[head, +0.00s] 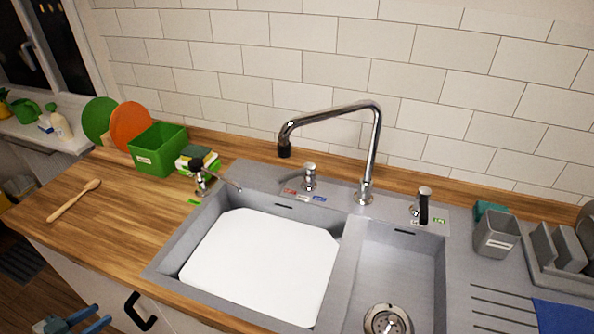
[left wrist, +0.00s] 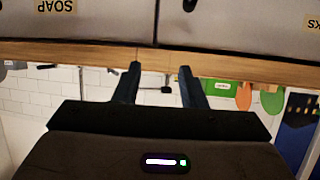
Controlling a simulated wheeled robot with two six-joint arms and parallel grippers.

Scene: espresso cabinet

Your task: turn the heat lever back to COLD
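The metal heat lever (head: 309,176) stands on the sink's back ledge, left of the tap, above red and blue labels (head: 304,195). In the head view my left gripper (head: 72,322) is at the bottom left edge, low in front of the counter, far from the lever. In the left wrist view, which is upside down, my left gripper (left wrist: 161,68) is open with nothing between its fingers. My right gripper is in neither view.
The tap (head: 372,150) arches behind the sink, holding a white board (head: 262,262). A green box (head: 158,150) and wooden spoon (head: 75,200) are on the counter. A dark handle (head: 138,312) juts below the counter edge.

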